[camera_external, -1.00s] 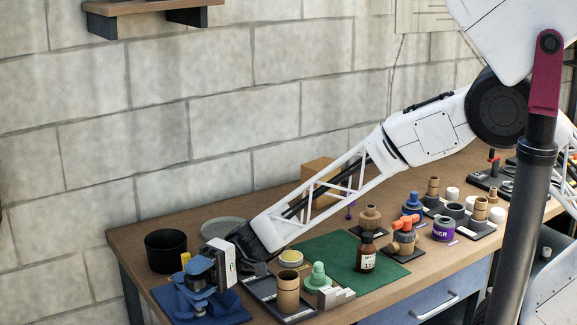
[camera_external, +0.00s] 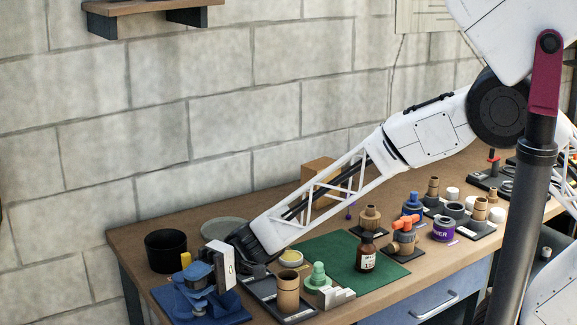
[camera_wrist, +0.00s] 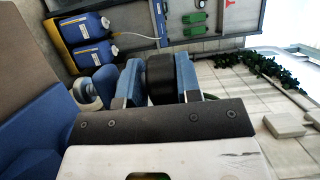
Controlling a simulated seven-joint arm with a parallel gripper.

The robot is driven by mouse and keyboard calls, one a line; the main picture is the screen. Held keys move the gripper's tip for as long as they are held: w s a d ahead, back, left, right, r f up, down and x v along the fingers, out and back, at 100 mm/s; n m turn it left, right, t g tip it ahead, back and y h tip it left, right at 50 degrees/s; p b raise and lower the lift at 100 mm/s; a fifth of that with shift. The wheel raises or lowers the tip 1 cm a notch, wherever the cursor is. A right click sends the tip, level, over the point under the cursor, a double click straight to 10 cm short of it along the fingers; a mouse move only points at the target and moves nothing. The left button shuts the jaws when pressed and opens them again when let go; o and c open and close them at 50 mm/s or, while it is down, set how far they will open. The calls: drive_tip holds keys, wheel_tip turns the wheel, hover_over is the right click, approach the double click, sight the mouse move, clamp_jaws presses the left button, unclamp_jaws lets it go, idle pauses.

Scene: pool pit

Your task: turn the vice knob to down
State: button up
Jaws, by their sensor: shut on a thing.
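The blue vice (camera_external: 190,300) stands on a blue base at the front left corner of the bench. My gripper (camera_external: 205,272), with its white body, is at the right side of the vice's upper part. In the wrist view my gripper (camera_wrist: 158,72) has its two blue fingers on either side of a dark round part, which I take to be the vice knob (camera_wrist: 160,80). It is shut on this part.
A black pot (camera_external: 166,251) stands behind the vice, and a grey plate (camera_external: 224,228) lies behind my wrist. A tan cup (camera_external: 288,292) on a dark tray and a green fitting (camera_external: 318,277) stand close to the right. A brown bottle (camera_external: 366,254) is on the green mat.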

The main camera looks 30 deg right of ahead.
drive_tip(key=shift+r+t, duration=0.3)
drive_tip(key=m+t, duration=0.2)
drive_tip(key=t, duration=0.1)
drive_tip(key=m+t+y, duration=0.1)
drive_tip(key=m+t, duration=0.2)
drive_tip(key=t, duration=0.1)
drive_tip(key=shift+r, duration=0.15)
drive_tip(key=shift+o, duration=0.5)
drive_tip(key=shift+a+r+m+t+h, duration=0.1)
drive_tip(key=shift+m+t+h, duration=0.45)
drive_tip(key=shift+m+t, duration=1.15)
drive_tip(key=shift+m+t+h, duration=0.55)
drive_tip(key=shift+m+t, duration=0.45)
drive_tip(key=shift+t, duration=1.4)
drive_tip(key=shift+w+m+t+h, duration=0.1)
drive_tip(key=shift+m+t+h, duration=0.2)
drive_tip(key=shift+t, duration=0.1)
drive_tip(key=o, duration=0.6)
drive_tip(key=shift+o, duration=0.5)
drive_tip(key=shift+f, duration=0.35)
drive_tip(key=shift+d, duration=0.2)
drive_tip(key=v, duration=0.7)
drive_tip(key=shift+s+d, duration=0.25)
drive_tip(key=shift+s, duration=0.05)
